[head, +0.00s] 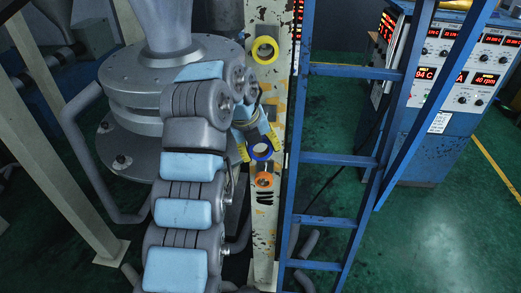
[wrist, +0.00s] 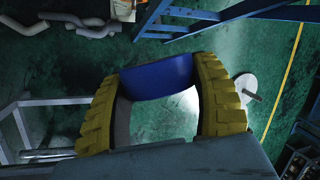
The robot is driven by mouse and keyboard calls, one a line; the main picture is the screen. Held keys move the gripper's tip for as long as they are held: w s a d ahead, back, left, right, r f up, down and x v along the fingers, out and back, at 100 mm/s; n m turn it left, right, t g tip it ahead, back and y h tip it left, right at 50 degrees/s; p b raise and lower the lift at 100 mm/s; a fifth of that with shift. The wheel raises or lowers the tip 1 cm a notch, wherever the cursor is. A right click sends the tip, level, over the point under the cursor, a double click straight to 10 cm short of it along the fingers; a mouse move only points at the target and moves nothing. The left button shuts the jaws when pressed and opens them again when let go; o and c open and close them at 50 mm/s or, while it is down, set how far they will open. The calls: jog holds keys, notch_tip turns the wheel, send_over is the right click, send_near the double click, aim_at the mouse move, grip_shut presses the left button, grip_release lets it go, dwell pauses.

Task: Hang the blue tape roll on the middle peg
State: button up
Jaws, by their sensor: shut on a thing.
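The blue tape roll (head: 261,156) is between the yellow fingers of my gripper (head: 258,143), in front of the beige post (head: 264,217) in the head view. In the wrist view the ribbed yellow fingers of my gripper (wrist: 160,75) are shut on both sides of the blue roll (wrist: 158,77), seen edge-on. The middle peg cannot be made out; the roll and gripper cover that part of the post. I cannot tell whether the roll is around a peg.
A yellow tape roll (head: 265,40) hangs higher on the post and an orange roll (head: 258,183) hangs just below the blue one. A blue ladder frame (head: 335,159) stands close right of the post. A control cabinet (head: 450,130) is farther right. Grey pipe pieces (head: 307,244) lie on the green floor.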

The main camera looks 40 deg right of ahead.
jog(key=shift+w+d+f+p, duration=0.15)
jog(key=shift+w+d+p, duration=1.6)
jog(key=shift+p, duration=0.45)
jog(key=shift+w+d+f+p, duration=0.1)
jog(key=shift+w+d+p, duration=1.4)
jog(key=shift+d+p, duration=0.5)
jog(key=shift+w+d+f, duration=0.3)
jog(key=shift+w+f, duration=0.2)
jog(key=shift+f, duration=0.2)
